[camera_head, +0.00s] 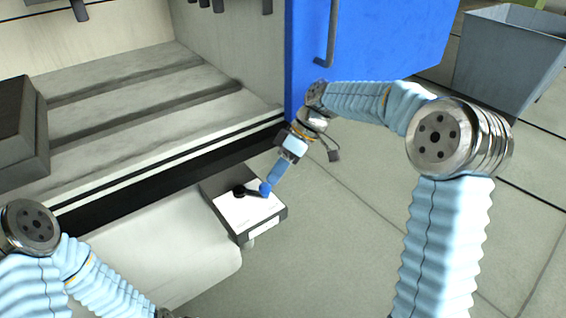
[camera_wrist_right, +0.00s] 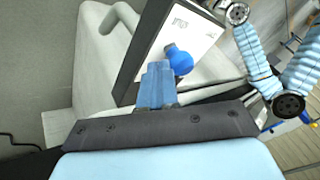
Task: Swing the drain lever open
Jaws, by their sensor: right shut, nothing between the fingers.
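The drain lever (camera_head: 254,192) is a short dark bar with a black pivot at its left end and a blue ball knob (camera_head: 265,189) at its right end. It is on a box with a white top plate (camera_head: 250,213) below the machine's front edge. My right gripper (camera_head: 270,183) is shut and empty, its blue fingers right at the knob. In the right wrist view the knob (camera_wrist_right: 181,62) is beside the shut fingertips (camera_wrist_right: 158,68); I cannot tell if they touch. The fingers partly hide the lever there. My left gripper is not in view.
The machine's slotted grey bed (camera_head: 150,90) lies behind the box. A blue door (camera_head: 390,40) with a handle stands behind my right arm. A grey bin (camera_head: 510,50) is at the back right. The floor right of the box is clear.

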